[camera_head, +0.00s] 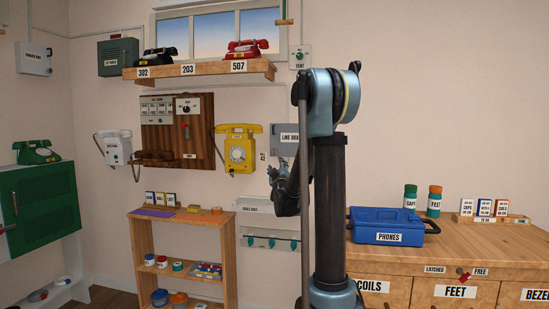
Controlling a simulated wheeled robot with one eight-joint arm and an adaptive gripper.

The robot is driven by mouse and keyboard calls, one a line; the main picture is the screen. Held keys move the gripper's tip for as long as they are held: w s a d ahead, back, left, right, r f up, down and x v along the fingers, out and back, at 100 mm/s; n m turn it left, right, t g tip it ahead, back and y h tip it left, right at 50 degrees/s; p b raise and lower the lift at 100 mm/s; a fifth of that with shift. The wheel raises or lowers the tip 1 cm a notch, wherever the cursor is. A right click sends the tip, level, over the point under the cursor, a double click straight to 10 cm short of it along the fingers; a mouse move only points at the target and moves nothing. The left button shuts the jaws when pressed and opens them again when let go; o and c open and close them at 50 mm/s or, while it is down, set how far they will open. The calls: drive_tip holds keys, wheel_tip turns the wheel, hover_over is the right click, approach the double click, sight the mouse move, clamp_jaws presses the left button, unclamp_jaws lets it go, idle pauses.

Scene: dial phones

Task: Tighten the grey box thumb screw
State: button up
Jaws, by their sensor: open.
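A grey box (277,143) with a label that seems to read LINE BOX hangs on the back wall, right of the yellow wall phone. My arm hides its right part. I cannot make out a thumb screw on it; it may be hidden or too small. My gripper (276,175) is just below this box in the picture, in front of the wall. It is open, and I see nothing in it. I cannot tell whether it touches the wall or the box. Another grey box (33,60) hangs high at the far left.
A yellow phone (239,150) hangs close left of my gripper. A pale shelf (252,206) is below it. A wooden shelf unit (184,218) stands lower left. A counter (470,238) with a blue PHONES case (386,223) stands right. A green cabinet (42,205) stands left.

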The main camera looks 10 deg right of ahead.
sight(274, 152)
drive_tip(key=x, duration=1.5)
drive_tip(key=shift+w, duration=0.2)
clamp_jaws()
